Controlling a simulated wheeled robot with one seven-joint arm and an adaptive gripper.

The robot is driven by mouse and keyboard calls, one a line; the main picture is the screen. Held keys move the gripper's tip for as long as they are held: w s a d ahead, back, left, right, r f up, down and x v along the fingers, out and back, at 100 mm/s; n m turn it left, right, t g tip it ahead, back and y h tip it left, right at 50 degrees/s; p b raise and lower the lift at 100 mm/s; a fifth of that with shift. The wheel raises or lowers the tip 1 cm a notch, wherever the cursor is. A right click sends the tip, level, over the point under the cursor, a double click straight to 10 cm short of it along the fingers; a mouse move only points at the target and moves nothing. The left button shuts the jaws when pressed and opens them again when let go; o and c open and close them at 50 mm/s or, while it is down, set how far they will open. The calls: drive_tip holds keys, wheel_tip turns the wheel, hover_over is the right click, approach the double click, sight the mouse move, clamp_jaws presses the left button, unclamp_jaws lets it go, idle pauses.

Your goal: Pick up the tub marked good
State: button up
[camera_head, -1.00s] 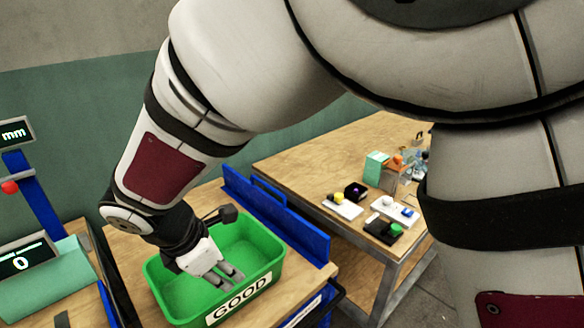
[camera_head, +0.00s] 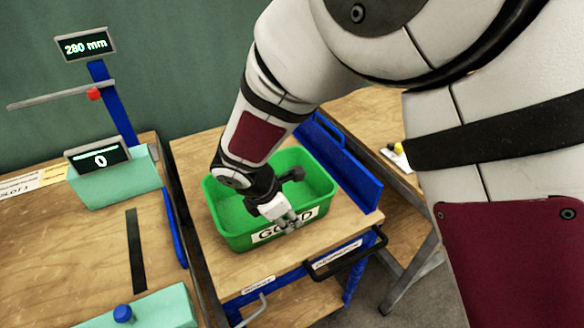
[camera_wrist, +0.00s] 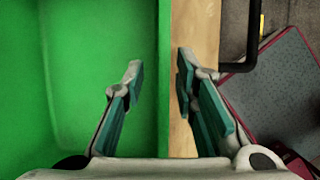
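The green tub (camera_head: 222,215) with a white label (camera_head: 268,234) reading GOOD on its front wall sits on a wooden bench. Its visible inside looks empty. My gripper (camera_head: 288,223) is at the tub's front wall, in front of part of the label. In the wrist view my gripper (camera_wrist: 160,76) is open, with the wall of the tub (camera_wrist: 90,70) between its fingers. The left finger is over the inside of the tub and the right finger is over the wood outside. I cannot tell whether either finger touches the wall.
A blue rail (camera_head: 343,165) runs along the bench's right side. A black handle (camera_head: 345,256) juts from its front edge. On the left, a bench holds a mint-green block (camera_head: 115,180), a 0 display (camera_head: 98,156) and a post with a 280 mm display (camera_head: 85,45).

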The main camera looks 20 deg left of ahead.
drive_tip(key=shift+x, duration=1.85)
clamp_jaws()
drive_tip(key=shift+r, duration=0.2)
